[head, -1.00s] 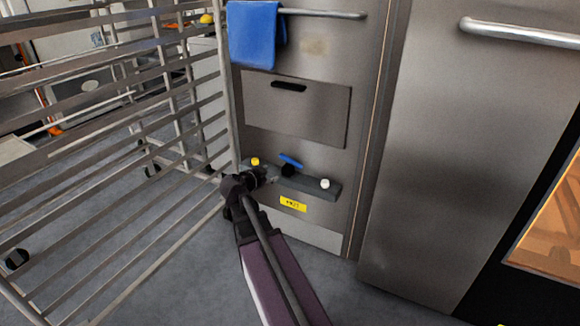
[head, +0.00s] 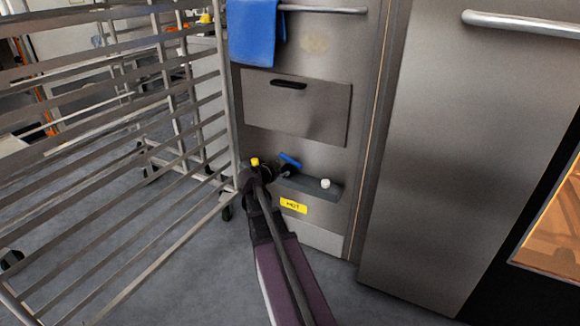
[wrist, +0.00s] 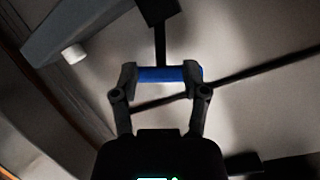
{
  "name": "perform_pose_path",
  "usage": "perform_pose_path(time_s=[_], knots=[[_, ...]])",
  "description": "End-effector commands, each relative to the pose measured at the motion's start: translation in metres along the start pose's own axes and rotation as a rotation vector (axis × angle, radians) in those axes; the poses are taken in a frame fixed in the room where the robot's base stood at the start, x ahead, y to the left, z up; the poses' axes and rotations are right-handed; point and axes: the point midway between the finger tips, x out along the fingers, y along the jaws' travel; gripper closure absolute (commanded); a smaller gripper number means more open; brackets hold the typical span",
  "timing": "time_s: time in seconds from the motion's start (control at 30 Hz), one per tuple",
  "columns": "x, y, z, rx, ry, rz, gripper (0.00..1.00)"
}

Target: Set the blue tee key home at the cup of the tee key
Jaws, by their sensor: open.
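The blue tee key (head: 290,160) shows as a short blue bar above the middle of the grey ledge (head: 312,187) on the steel front. In the wrist view its blue bar (wrist: 165,74) lies across the space between my fingertips, and its right end shows past the right finger. A dark stem runs up from the bar to a dark block (wrist: 159,10), which may be the cup; I cannot tell how deep the stem sits. My gripper (head: 284,174) is open at the key, also in the wrist view (wrist: 160,77). Contact with the bar cannot be told.
A yellow knob (head: 255,162) and a white knob (head: 326,183) flank the key. A yellow label (head: 294,205) is below the ledge. A wire rack (head: 110,150) stands close on the left. A blue towel (head: 252,32) hangs above from a rail.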

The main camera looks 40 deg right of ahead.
Motion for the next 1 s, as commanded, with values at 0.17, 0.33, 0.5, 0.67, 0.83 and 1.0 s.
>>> perform_pose_path(time_s=[0.17, 0.33, 0.5, 0.67, 0.83, 1.0], knots=[[0.001, 0.0, 0.0, 0.0, 0.0, 0.0, 0.42], [0.001, 0.0, 0.0, 0.0, 0.0, 0.0, 0.42], [0.011, 0.0, 0.001, 0.0, 0.001, 0.002, 0.42], [0.03, 0.0, 0.002, 0.0, 0.001, 0.001, 0.42], [0.049, 0.0, 0.001, 0.001, 0.0, 0.002, 0.42], [0.056, 0.0, 0.0, 0.0, 0.0, 0.0, 0.42]])
